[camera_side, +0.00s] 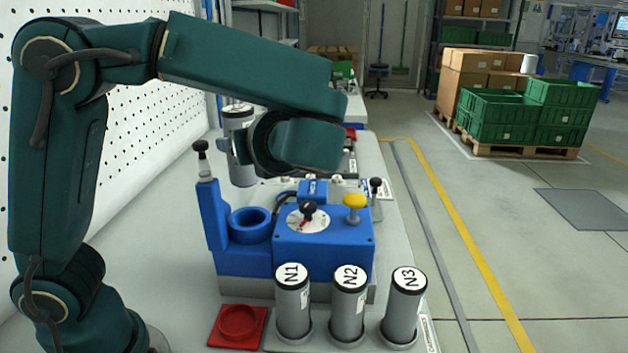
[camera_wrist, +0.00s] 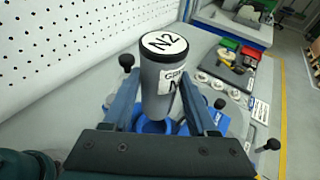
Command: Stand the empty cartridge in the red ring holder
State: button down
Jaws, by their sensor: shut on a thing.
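My gripper (camera_wrist: 160,108) is shut on a grey cartridge (camera_wrist: 164,75) with a black rim and a white top marked N2. In the side view this cartridge (camera_side: 240,160) hangs upright above the blue ring (camera_side: 250,225) of the blue machine, with a gap below it. My fingers are mostly hidden there behind my wrist. The red ring holder (camera_side: 238,322) lies at the front left of the bench and is empty. I cannot see whether the held cartridge is empty.
Grey cartridges marked N1 (camera_side: 292,305), N2 (camera_side: 348,308) and N3 (camera_side: 404,312) stand in a row right of the red holder. The blue machine (camera_side: 325,250) has a dial, a yellow knob (camera_side: 354,202) and upright black-knobbed levers. A white pegboard (camera_side: 130,130) walls the left side.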

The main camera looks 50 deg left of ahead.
notch_tip(320, 180, down, 9)
jog(key=shift+f, duration=0.2)
dwell(0.3)
jog(key=shift+f, duration=0.1)
jog(key=shift+c, duration=1)
grip_release()
jog(key=shift+f, duration=0.1)
jog(key=shift+v, duration=2.25)
jog(key=shift+c, duration=0.8)
jog(key=shift+s+d, duration=0.1)
jog(key=shift+d, duration=0.2)
jog(key=shift+c, duration=0.9)
